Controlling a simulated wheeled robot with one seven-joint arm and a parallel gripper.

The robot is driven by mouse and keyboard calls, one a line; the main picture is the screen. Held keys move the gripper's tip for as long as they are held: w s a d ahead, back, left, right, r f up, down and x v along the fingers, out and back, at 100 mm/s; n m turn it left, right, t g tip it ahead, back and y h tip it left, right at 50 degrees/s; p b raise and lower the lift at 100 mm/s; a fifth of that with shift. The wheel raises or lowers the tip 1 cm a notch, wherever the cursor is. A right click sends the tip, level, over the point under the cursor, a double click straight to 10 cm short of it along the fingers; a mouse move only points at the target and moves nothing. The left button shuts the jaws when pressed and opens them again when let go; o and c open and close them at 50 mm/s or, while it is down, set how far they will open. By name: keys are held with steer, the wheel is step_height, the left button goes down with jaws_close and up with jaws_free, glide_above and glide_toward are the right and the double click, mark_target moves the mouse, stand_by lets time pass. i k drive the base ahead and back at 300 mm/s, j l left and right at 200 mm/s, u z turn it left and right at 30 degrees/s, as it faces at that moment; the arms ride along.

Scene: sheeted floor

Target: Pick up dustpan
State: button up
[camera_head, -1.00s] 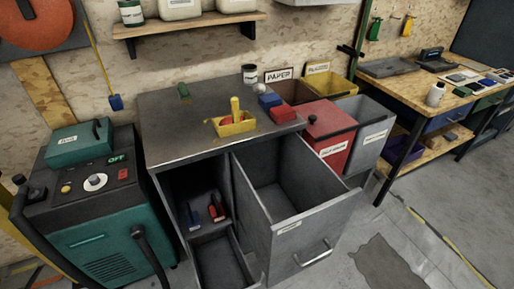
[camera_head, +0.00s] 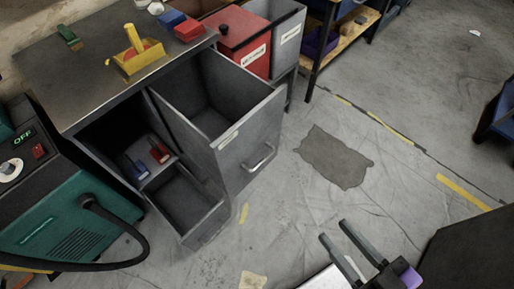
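A yellow dustpan-like item (camera_head: 139,65) with an upright yellow handle sits on the grey workbench top (camera_head: 75,92), close to its front edge. Something red shows inside it. I cannot be certain that it is the dustpan. My gripper (camera_head: 334,231) is at the bottom of the view, over the floor. Its two dark fingers are apart with nothing visible between them. It is well to the right of and below the bench, away from the yellow item.
A large grey drawer (camera_head: 236,150) stands pulled out, with a lower open drawer (camera_head: 187,205) beside it. Red and blue tools (camera_head: 158,153) lie inside the cabinet. A teal machine (camera_head: 70,225) with a black hose stands left. Floor at right is mostly clear, with a dark patch (camera_head: 335,157).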

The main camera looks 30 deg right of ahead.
mark_target(143, 54)
steer(key=i+j+u, duration=0.25)
steer(key=i+j, duration=0.2)
steer(key=j, duration=0.2)
steer(key=i+j+u, duration=0.25)
steer(key=i+j, duration=0.25)
